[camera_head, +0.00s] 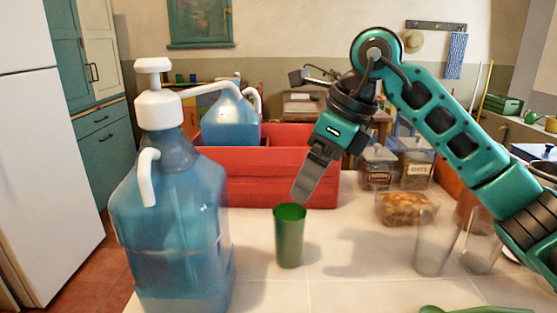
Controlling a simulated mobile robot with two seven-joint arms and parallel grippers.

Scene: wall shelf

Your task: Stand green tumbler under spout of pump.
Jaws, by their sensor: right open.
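The green tumbler (289,238) stands upright on the pale counter, right of the pump. The pump is a large blue see-through bottle (172,225) with a white head (158,108). Its white spout (205,88) reaches to the right, high above the counter; its tip overlaps a bottle behind. The tumbler stands to the right of the spout's end in the picture. My right gripper (307,185) is open and points down just above the tumbler's rim, slightly right of it; I cannot tell whether they touch. My left gripper is out of view.
A red crate (285,180) behind holds another blue bottle (230,122). Clear glasses (436,245) stand at the right, near a food container (403,209) and lidded jars (378,168). A green object (475,310) lies at the front edge. The counter between pump and tumbler is clear.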

